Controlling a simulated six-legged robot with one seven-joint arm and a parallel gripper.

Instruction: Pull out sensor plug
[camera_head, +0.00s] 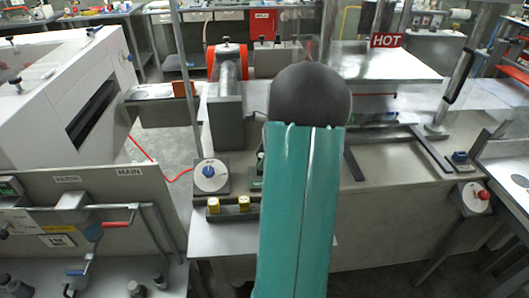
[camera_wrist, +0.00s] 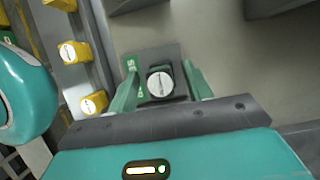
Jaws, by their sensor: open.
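The sensor plug (camera_wrist: 160,84) appears in the wrist view as a dark block with a round pale top. It sits on a dark green plate with a light label (camera_wrist: 131,64), partly hidden. My gripper (camera_wrist: 161,74) is open, with one green finger on each side of the plug. I cannot tell whether either finger touches it.
Yellow-capped fittings (camera_wrist: 75,52) stand in a row on a rail left of the plug; two also show in the head view (camera_head: 244,203). A blue-knobbed dial box (camera_head: 209,176) is behind them. Bare grey bench (camera_wrist: 215,40) lies beyond the plug.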

